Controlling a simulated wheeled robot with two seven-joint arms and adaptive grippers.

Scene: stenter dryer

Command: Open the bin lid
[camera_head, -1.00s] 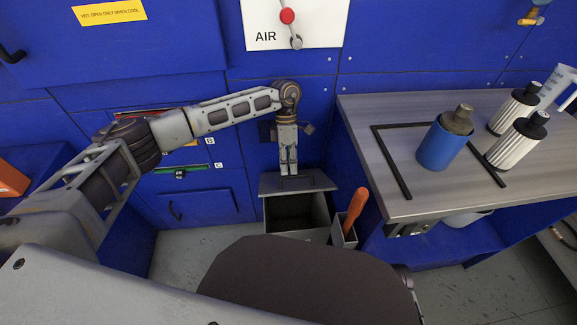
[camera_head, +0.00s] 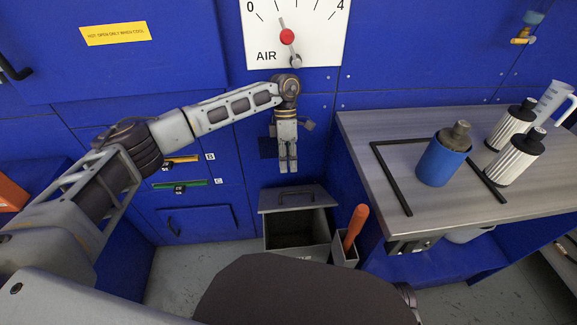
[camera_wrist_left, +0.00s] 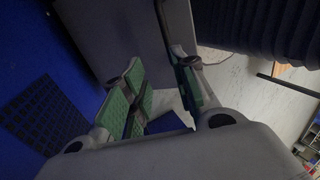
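The grey bin (camera_head: 318,247) stands on the floor against the blue machine. Its lid (camera_head: 314,200), with a dark handle, is raised at the back, and the dark inside of the bin shows below it. My left gripper (camera_head: 288,170) points down just above the lid's upper edge, apart from the handle in the head view. Its green-padded fingers (camera_wrist_left: 165,92) show a gap with nothing held between them in the left wrist view. My right gripper is in neither view.
An orange-handled tool (camera_head: 355,226) stands in a small holder at the bin's right. The grey bench (camera_head: 400,130) to the right carries a blue canister (camera_head: 442,163), two white ribbed cylinders and a jug. Floor is clear left of the bin.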

